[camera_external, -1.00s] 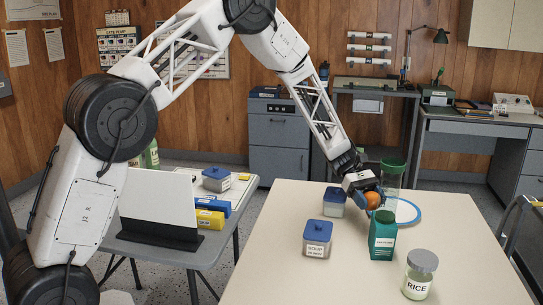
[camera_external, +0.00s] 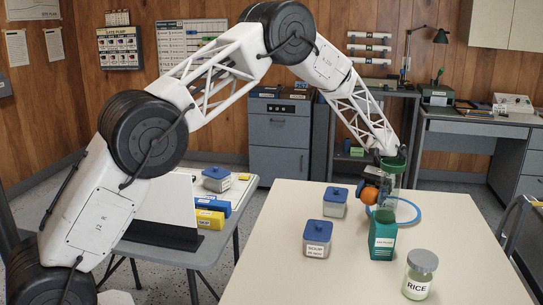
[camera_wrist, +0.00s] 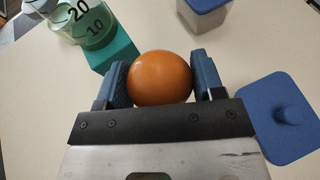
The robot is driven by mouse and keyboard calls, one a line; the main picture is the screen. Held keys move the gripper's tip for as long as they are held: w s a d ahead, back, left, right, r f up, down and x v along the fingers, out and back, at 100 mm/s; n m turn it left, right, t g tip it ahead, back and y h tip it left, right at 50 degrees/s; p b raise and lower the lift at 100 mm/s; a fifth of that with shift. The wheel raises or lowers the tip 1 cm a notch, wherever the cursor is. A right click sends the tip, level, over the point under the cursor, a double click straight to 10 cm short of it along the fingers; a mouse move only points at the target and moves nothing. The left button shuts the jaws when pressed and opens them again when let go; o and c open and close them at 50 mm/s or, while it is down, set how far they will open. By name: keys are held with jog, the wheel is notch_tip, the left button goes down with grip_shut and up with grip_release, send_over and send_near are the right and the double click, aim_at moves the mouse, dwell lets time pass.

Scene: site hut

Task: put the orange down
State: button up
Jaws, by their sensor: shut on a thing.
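The orange (camera_external: 369,196) is held by my gripper (camera_external: 374,186) above the table, close to the teal carton (camera_external: 382,241). In the wrist view the orange (camera_wrist: 160,78) sits between the two blue fingers of my gripper (camera_wrist: 160,82), which press on its sides. From the external view I cannot tell how high the orange is over the table. A blue ring-rimmed plate (camera_external: 417,213) lies on the table behind the carton, partly hidden by it and by the tall container.
A tall clear container with a green lid (camera_external: 395,165) stands right behind my gripper. Blue-lidded canisters stand left, one marked soup (camera_external: 317,239) and one farther back (camera_external: 335,203). A rice jar (camera_external: 419,276) stands front right. The table's (camera_external: 290,285) front left is bare.

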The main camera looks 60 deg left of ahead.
jog(key=shift+w+a+r+m+g+y, duration=0.2)
jog(key=shift+w+a+m+y, duration=0.1)
jog(key=shift+m+y, duration=0.55)
jog(key=shift+w+a+r+m+g+y, duration=0.1)
jog(key=shift+w+a+r+m+y, duration=0.2)
jog(key=shift+m+y, duration=0.55)
jog(key=shift+w+a+r+m+g+y, duration=0.15)
jog(key=shift+w+m+y, duration=0.2)
jog(key=shift+m+y, duration=0.45)
jog(key=shift+w+m+y, duration=0.55)
jog(key=shift+m+y, duration=0.45)
jog(key=shift+y, duration=0.5)
jog(key=m+t+y, duration=0.9)
jog(key=m+t, duration=1)
jog(key=m, duration=0.1)
send_over(429, 240)
jog(key=shift+f, duration=0.2)
jog(key=shift+n, duration=0.3)
jog(key=shift+f, duration=3)
jog(key=shift+f, duration=1.9)
